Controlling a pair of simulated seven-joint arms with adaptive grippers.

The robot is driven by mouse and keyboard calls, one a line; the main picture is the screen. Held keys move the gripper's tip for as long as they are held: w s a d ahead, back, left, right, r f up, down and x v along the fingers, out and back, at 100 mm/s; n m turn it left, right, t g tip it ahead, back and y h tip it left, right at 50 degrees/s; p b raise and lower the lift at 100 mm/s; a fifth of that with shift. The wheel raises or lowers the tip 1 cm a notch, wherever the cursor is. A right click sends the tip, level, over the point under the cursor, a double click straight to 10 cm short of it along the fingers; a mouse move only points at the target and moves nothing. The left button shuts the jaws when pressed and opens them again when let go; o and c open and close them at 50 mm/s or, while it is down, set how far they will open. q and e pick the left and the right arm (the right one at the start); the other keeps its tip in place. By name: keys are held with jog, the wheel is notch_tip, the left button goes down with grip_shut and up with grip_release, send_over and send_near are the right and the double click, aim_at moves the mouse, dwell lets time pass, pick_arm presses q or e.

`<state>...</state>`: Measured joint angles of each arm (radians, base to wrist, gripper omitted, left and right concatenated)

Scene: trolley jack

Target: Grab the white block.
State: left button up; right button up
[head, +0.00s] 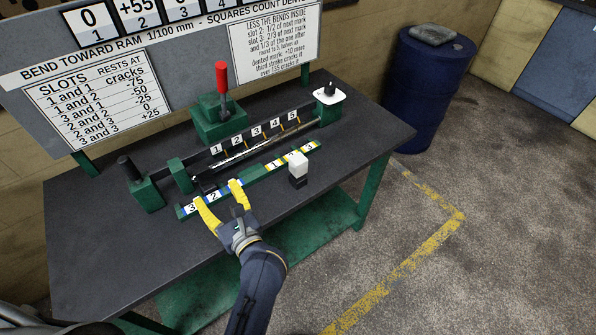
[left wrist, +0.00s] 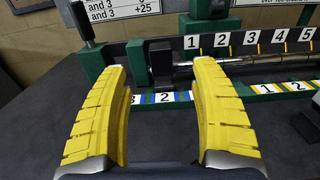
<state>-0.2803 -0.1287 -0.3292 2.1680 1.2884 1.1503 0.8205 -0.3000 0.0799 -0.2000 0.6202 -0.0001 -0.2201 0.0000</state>
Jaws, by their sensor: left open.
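The white block (head: 297,159) sits on top of a dark block (head: 298,180), to the right of centre on the dark bench, just in front of the numbered strip. My left gripper (head: 218,191) is open and empty, with yellow fingers, over the front left part of the strip. It is to the left of the white block and apart from it. In the left wrist view the two open fingers (left wrist: 160,78) frame the strip's "2" label, and the white block cannot be made out there. My right gripper is not in view.
A green bending jig with labelled slots (head: 255,137) and a red-handled lever (head: 222,80) stands behind the strip (head: 250,178). The bench top (head: 100,235) is clear at front left. A blue drum (head: 430,90) stands on the floor beyond the bench.

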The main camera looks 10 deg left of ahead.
aim_at(292, 166)
pick_arm(q)
jog(key=w+a+r+m+t, duration=0.2)
jog(key=w+r+m+t, duration=0.1)
jog(key=r, duration=0.3)
jog(key=w+a+r+m+t, duration=0.2)
jog(key=w+r+m+t, duration=0.15)
jog(key=r, duration=0.25)
jog(key=d+r+m+t+h, duration=0.3)
jog(key=r+m+h, duration=0.1)
jog(key=m+h, duration=0.55)
jog(key=d+r+m+t+h, duration=0.2)
jog(key=d+r+m+h, duration=0.15)
jog(key=m+h, duration=0.65)
jog(key=s+d+f+m+g+h, duration=0.1)
jog(key=d+f+m+g, duration=0.1)
jog(key=f+m+g, duration=0.9)
jog(key=s+d+f+m+g+h, duration=0.15)
jog(key=f+m+g, duration=0.35)
jog(key=m, duration=1.2)
jog(key=shift+r+x, duration=0.15)
jog(key=shift+x, duration=4.35)
jog(key=shift+r+x, duration=0.2)
jog(key=shift+x, duration=4.3)
jog(key=shift+w+d, duration=0.1)
jog(key=shift+c, duration=0.2)
